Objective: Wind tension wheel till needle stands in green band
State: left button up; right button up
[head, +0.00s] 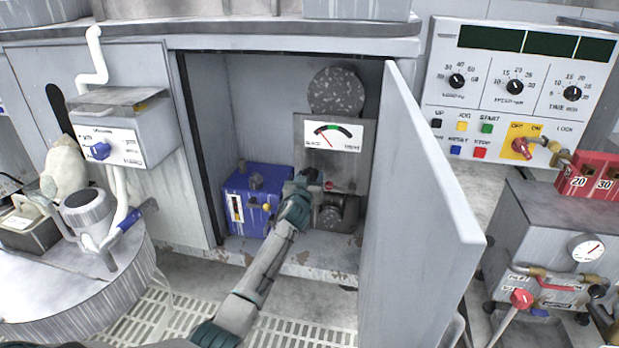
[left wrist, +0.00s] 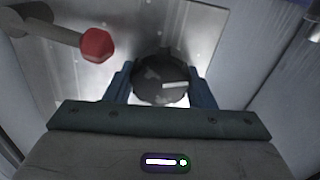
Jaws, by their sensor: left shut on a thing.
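The tension gauge (head: 335,136) is a white dial inside the open cabinet. Its red needle leans to the left, toward the slack end, outside the green band at the top right of the arc. My left gripper (head: 311,180) reaches into the cabinet below the dial. In the left wrist view its two blue fingers are shut on the sides of a dark round wheel (left wrist: 162,80) with a pale mark on its face. In the head view the gripper hides most of the wheel. My right gripper is not in view.
A red-knobbed lever (left wrist: 97,44) stands close to the left gripper. A blue box (head: 248,203) is at the cabinet's left. The open door (head: 420,200) bounds the right side. A speckled disc (head: 337,92) sits above the dial.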

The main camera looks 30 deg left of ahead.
pick_arm(q)
jog(key=m+p, duration=0.1)
jog(key=m, duration=0.3)
jog(key=shift+d+m, duration=0.1)
jog(key=shift+m, duration=0.3)
dwell(0.4)
jog(key=o, duration=1)
jog(key=shift+c, duration=0.2)
